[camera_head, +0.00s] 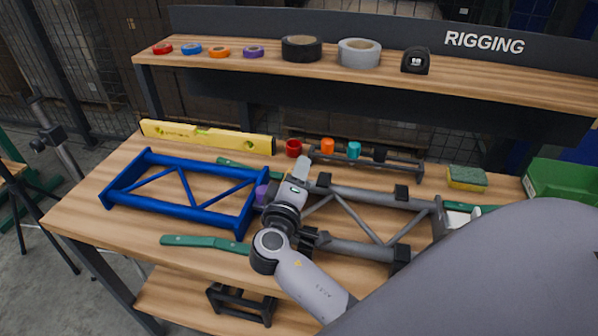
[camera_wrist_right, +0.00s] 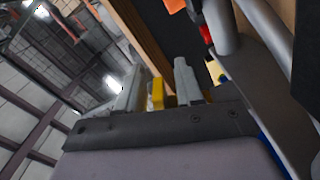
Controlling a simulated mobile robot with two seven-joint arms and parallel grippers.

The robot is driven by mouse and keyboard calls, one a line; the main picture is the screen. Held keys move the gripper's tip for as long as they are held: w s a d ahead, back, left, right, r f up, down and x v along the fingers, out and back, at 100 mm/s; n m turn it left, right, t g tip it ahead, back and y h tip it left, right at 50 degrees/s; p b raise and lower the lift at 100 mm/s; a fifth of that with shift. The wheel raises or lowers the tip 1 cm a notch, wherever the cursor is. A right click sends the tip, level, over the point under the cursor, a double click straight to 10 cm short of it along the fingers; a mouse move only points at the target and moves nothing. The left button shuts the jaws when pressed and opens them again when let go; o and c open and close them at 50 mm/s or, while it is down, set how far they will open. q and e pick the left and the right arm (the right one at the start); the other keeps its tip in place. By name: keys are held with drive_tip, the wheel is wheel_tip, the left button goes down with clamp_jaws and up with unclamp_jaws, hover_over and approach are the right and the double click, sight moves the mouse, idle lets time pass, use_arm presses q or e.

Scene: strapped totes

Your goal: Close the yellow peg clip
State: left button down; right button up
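My right gripper (camera_head: 301,168) is over the bench, near the gap between the blue frame (camera_head: 190,187) and the grey frame (camera_head: 372,220). In the right wrist view, the two fingers of my right gripper (camera_wrist_right: 160,88) stand apart. A small yellow piece (camera_wrist_right: 158,95), probably the yellow peg clip, shows between them, nearer the left finger. I cannot tell whether the fingers touch it or whether it is open. In the head view I see no yellow clip; my right gripper and wrist may hide it. My left gripper is not in view.
A purple clip (camera_head: 262,193) sits at the blue frame's right end. A yellow level (camera_head: 207,137) and red (camera_head: 293,148), orange (camera_head: 327,146) and teal (camera_head: 354,150) pieces lie behind. Green-handled tools, a sponge (camera_head: 466,178) and a green bin (camera_head: 560,184) are on the bench.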

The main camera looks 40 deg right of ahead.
drive_tip(key=shift+c, duration=0.3)
clamp_jaws()
